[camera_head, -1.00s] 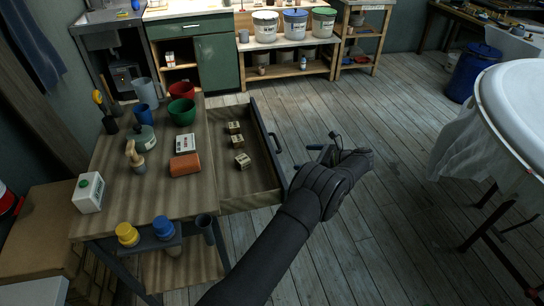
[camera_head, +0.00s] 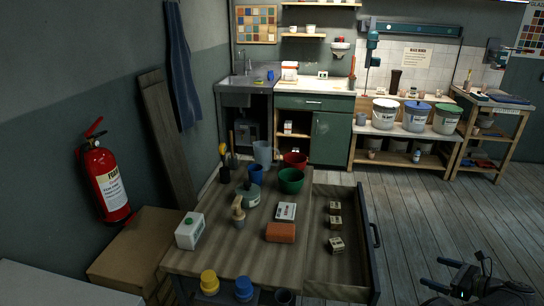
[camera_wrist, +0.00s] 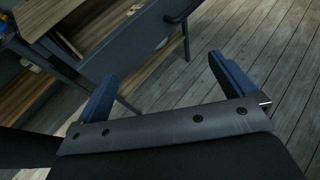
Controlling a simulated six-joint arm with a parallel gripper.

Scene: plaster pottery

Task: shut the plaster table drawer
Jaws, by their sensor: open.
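The plaster table drawer (camera_head: 318,286) stands pulled out on the right side of the wooden table (camera_head: 262,262). It has a dark front panel (camera_head: 367,228) with a bar handle (camera_head: 376,235), and several small boxes (camera_head: 335,222) lie inside. In the wrist view the drawer's dark front (camera_wrist: 140,42) shows at the upper left, beyond my fingers. My gripper (camera_head: 452,276) is at the lower right of the head view, to the right of the drawer front and apart from it. In the wrist view my gripper (camera_wrist: 165,85) has its two blue fingers spread wide with nothing between them.
A fire extinguisher (camera_head: 107,180) hangs at left. The plank floor (camera_head: 420,215) right of the drawer is clear.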

